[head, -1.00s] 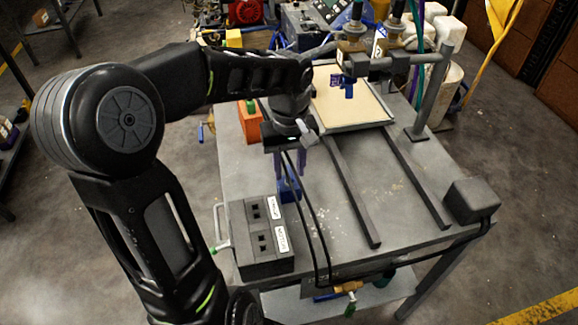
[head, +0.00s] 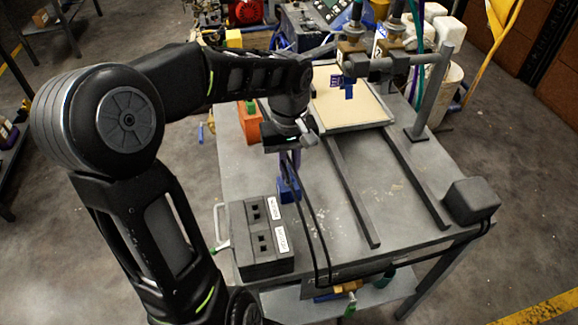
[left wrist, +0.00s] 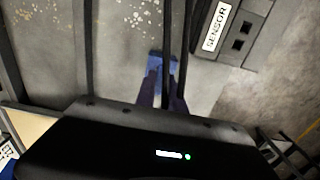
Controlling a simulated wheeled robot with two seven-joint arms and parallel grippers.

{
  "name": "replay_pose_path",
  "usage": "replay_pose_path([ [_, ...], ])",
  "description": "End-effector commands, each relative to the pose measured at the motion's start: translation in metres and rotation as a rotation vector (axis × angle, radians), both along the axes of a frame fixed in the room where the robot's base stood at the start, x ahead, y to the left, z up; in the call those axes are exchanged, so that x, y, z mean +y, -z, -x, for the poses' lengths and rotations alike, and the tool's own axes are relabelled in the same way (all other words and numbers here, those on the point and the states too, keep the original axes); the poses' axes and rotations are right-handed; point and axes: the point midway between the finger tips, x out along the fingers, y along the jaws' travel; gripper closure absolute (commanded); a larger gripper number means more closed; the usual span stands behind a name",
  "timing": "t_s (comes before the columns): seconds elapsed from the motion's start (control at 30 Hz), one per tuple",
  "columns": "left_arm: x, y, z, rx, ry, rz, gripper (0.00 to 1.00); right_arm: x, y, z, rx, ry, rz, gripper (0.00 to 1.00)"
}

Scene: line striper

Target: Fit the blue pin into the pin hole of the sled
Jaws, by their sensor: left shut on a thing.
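My left gripper (head: 289,176) hangs over the left part of the table, its purple fingers pointing down. My right gripper is not in view.
A grey switch box (head: 262,250) stands at the table's front left. Two dark rails (head: 352,192) run forward from the sled. A grey box (head: 470,202) sits at the right edge. Black cables hang near the gripper. A gantry with nozzles (head: 385,65) spans the sled's back.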

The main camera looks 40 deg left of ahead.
Motion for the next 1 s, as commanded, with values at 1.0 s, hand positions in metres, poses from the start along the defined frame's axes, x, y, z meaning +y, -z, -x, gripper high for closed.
replay_pose_path([
  [1.0,0.0,-0.014,0.0,-0.001,0.0,-0.001,1.0,0.0,-0.01,0.0,0.0,0.0,0.0,0.29],
])
